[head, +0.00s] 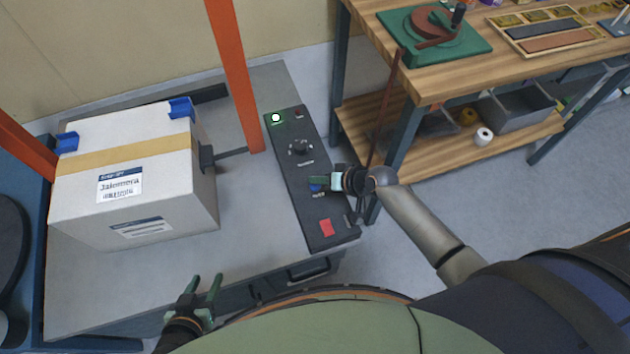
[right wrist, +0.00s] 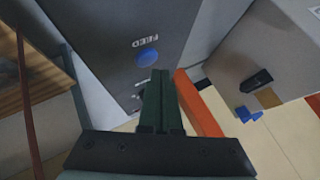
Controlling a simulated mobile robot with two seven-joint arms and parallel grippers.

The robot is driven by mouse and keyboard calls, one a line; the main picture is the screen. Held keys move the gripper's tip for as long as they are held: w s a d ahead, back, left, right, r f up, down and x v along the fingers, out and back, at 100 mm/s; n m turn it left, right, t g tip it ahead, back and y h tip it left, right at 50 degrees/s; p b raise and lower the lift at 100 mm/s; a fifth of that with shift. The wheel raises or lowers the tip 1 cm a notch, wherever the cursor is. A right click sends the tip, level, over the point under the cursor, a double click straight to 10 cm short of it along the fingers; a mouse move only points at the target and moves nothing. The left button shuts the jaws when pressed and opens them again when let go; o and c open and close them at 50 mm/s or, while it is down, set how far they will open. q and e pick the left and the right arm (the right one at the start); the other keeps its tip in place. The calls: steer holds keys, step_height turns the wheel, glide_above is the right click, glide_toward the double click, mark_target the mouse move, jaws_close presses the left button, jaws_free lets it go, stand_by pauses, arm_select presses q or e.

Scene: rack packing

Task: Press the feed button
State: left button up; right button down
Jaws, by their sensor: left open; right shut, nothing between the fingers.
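The feed button (right wrist: 147,57) is a round blue button under the word FEED on a dark control panel (right wrist: 125,30). My right gripper (head: 314,181) is shut and empty over the panel. In the right wrist view its closed fingertips (right wrist: 160,74) lie close to the button, slightly to its right. I cannot tell whether they touch it. My left gripper (head: 205,280) is open and empty over the front edge of the grey machine table.
A wooden workbench (head: 450,80) stands at the right.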

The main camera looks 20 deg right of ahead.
step_height(320, 180, up, 5)
steer(key=p, duration=0.5)
stand_by(0.9)
steer(key=shift+s+f, duration=0.2)
steer(key=shift+s, duration=0.15)
steer(key=n+h, duration=0.1)
glide_toward(319, 192)
steer(key=s+a, duration=0.2)
steer(key=a, duration=0.1)
steer(key=shift+r+t, duration=0.4)
steer(key=s+d+r+n+t+h, duration=0.1)
steer(key=s+d+r+n+h, duration=0.1)
steer(key=s, duration=0.7)
steer(key=shift+r, duration=0.55)
